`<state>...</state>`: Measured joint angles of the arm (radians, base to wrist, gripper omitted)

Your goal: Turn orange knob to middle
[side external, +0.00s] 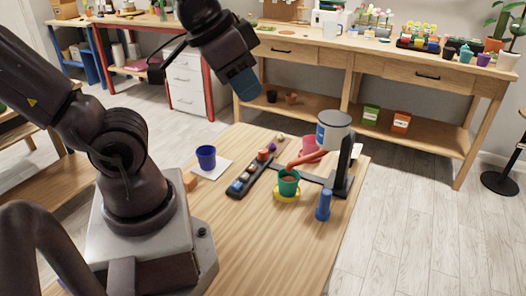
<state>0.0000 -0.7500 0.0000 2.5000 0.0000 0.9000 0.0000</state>
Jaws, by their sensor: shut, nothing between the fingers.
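A narrow black strip (232,193) lies slantwise on the wooden table, with several small coloured pieces along it. An orange piece (263,155), which looks like the orange knob, is toward the strip's far end. Its exact setting is too small to tell. A purple piece (272,146) is just beyond it, and blue and white pieces are nearer. My gripper (240,84), with blue-grey fingers, is shut and empty. It is raised well above the table and apart from the strip, above and left of the orange piece in the picture.
A green pot (289,184) on a yellow saucer (286,198) stands right of the strip, under a red spout (306,158). A blue cup (206,154) is left; a blue bottle (323,204) is right. The table's front is clear.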

